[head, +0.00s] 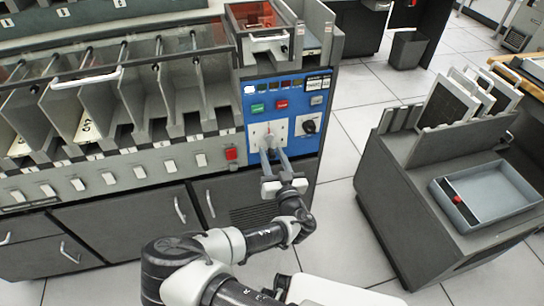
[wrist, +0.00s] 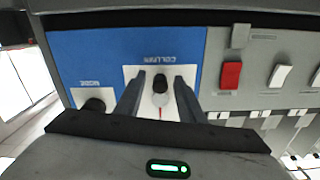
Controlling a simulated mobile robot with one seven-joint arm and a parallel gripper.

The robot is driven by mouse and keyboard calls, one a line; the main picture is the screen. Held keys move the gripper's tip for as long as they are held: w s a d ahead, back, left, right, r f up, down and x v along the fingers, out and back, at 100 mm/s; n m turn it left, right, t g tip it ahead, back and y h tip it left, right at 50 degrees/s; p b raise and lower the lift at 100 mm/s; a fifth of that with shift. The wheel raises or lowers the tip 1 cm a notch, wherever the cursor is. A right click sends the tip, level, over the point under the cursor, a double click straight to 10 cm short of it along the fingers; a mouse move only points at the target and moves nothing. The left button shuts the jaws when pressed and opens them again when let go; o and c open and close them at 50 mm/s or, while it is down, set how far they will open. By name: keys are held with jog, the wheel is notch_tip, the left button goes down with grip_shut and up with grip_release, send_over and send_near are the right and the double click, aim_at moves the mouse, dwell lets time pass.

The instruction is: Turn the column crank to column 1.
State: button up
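The column crank (wrist: 160,84) is a dark knob with a pale body on a white plate (wrist: 132,74) marked COLUMN, upside down in the wrist view. A short red mark shows just below the knob there; the column numbers are too small to read. In the head view the white plate (head: 257,131) sits on the blue panel, and my gripper partly hides the crank. My gripper (head: 270,154) points at the plate. In the wrist view my gripper (wrist: 160,79) is open, with one finger on each side of the crank and visible gaps between.
A dark MODE knob (head: 309,126) is right of the column plate. A red switch (head: 231,153) and several white switches line the machine's front to the left. A grey cart with a tray (head: 497,222) stands at the right, with clear floor between.

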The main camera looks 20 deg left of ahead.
jog(key=shift+w+a, duration=0.1)
jog(key=shift+w, duration=0.1)
grip_shut()
jog(key=shift+w+r+p, duration=0.1)
jog(key=shift+r+p, duration=0.05)
jog(key=shift+p, duration=0.15)
